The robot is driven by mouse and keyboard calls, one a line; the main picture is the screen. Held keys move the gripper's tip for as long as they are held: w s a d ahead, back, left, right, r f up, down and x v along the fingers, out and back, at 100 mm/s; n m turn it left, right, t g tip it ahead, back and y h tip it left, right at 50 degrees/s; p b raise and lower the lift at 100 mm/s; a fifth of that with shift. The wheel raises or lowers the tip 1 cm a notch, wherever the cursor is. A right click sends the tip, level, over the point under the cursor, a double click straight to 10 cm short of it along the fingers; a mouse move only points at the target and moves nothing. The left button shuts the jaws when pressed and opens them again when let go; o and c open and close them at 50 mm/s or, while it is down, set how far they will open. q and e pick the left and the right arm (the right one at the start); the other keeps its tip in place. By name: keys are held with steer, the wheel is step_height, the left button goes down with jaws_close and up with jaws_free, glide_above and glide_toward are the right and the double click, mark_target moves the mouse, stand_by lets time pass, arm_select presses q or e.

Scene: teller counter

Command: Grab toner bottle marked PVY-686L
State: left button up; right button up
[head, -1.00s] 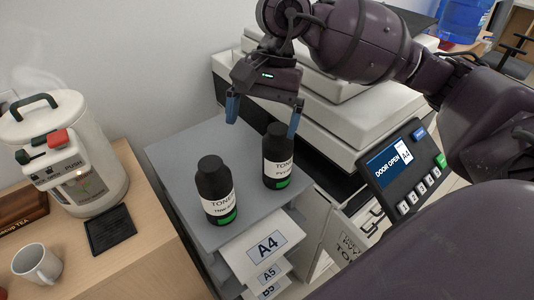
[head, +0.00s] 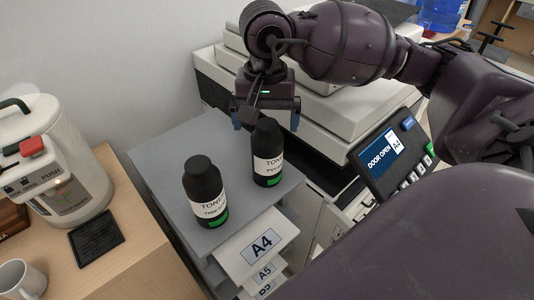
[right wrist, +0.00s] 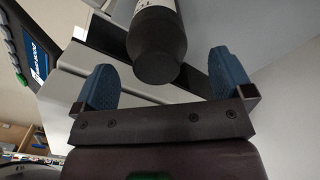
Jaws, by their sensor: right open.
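Two black toner bottles with white labels and green bands stand upright on a grey cabinet top (head: 160,159). The right bottle (head: 267,160) has a label that seems to begin "PV"; the rest is too small to read. The left bottle (head: 206,194) has a different, unclear code. My right gripper (head: 266,120) is open, with its blue fingers either side of the right bottle's top in the head view. In the right wrist view the bottle (right wrist: 157,45) shows between the open fingers (right wrist: 164,72), touching neither visibly. My left gripper is out of view.
A printer (head: 310,105) stands behind the bottles, with a tilted control panel (head: 387,160) reading "DOOR OPEN" at right. Paper trays marked A4 (head: 262,246) and A5 stick out in front. A white kettle-like dispenser (head: 60,165) and a mug (head: 20,279) are on the wooden counter at left.

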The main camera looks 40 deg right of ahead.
mark_target(267, 153)
steer(key=shift+s+f, duration=0.15)
steer(key=shift+f, duration=0.5)
steer(key=shift+s+f, duration=0.15)
steer(key=shift+f, duration=1)
steer(key=shift+c, duration=0.3)
steer(key=shift+w, duration=0.1)
steer(key=c, duration=1.4)
